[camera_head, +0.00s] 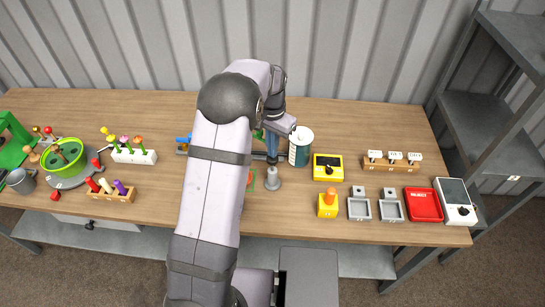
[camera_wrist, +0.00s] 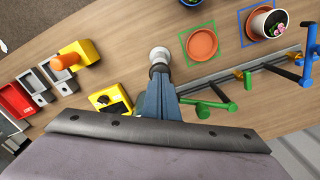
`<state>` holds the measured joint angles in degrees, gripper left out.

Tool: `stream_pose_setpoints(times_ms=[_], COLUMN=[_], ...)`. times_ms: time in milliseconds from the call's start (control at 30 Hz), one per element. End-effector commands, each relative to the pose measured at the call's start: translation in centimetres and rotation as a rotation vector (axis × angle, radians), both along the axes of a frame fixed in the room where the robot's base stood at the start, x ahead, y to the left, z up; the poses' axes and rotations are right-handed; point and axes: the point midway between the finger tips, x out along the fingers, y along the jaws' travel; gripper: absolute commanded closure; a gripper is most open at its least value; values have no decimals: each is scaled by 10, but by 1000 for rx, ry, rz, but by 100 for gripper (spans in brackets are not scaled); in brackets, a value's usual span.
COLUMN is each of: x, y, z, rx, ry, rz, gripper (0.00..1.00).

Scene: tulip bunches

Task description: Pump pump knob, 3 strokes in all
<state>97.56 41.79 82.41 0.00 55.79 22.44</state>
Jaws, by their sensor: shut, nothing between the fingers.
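What I take for the pump knob is a grey, upright, rounded post (camera_head: 273,181) on the table just in front of my gripper (camera_head: 272,160) in the head view. In the wrist view its pale round top (camera_wrist: 159,55) shows just beyond the blue fingertips (camera_wrist: 158,76). My gripper is shut and empty, with its fingers pointing down at the post's side or top. I cannot tell whether they touch it. The fingers hide part of the post's lower body in the wrist view.
A yellow box with a black knob (camera_head: 327,168) is further right. A rail with green and blue handles (camera_wrist: 240,80) lies close by. An orange saucer (camera_wrist: 202,43) sits in a green outline.

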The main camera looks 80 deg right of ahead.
Motion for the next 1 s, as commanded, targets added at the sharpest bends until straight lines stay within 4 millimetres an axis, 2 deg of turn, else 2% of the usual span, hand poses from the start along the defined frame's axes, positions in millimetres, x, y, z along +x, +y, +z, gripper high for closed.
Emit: stream_pose_setpoints(times_ms=[1000], x=[0], y=[0], z=[-31], rx=[1], ry=[0], rz=[0], gripper=[100])
